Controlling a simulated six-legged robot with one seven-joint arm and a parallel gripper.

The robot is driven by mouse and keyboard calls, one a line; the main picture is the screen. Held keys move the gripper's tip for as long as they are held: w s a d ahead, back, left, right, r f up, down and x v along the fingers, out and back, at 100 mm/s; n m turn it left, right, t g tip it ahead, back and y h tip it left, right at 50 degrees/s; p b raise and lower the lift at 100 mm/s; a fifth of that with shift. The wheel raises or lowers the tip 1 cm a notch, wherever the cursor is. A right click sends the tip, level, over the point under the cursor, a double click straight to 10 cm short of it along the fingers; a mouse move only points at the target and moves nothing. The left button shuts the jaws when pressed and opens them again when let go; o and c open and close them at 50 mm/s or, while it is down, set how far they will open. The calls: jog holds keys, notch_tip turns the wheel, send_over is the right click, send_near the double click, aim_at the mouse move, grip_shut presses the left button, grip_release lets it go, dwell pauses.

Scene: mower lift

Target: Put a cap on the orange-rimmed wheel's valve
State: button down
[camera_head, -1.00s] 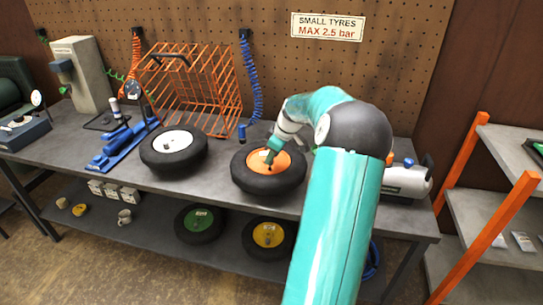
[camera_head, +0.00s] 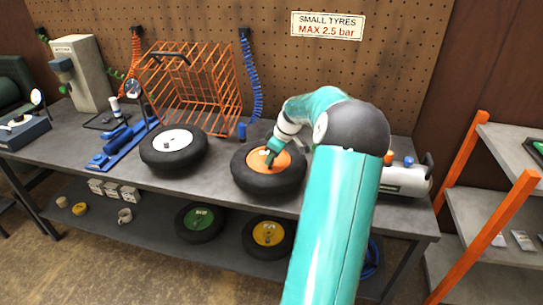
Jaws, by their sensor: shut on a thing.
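The orange-rimmed wheel (camera_head: 249,187) lies flat on the workbench, its orange rim (camera_head: 283,161) facing up. The wheel's valve is not distinct either, being under or beside the fingers. My teal arm covers the bench to the right of the wheel.
A white-rimmed wheel (camera_head: 174,141) lies to the left on the bench (camera_head: 219,178). An orange wire cage (camera_head: 200,85) stands behind, with a blue coiled hose (camera_head: 254,80). A blue tool (camera_head: 122,144) lies further left. A grey cylinder (camera_head: 405,181) lies at the right. Green- and yellow-rimmed wheels (camera_head: 203,219) (camera_head: 269,234) are on the lower shelf.

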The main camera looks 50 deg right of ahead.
jog(key=shift+f, duration=0.8)
dwell(0.4)
jog(key=c, duration=0.9)
grip_release()
jog(key=shift+r, duration=3.75)
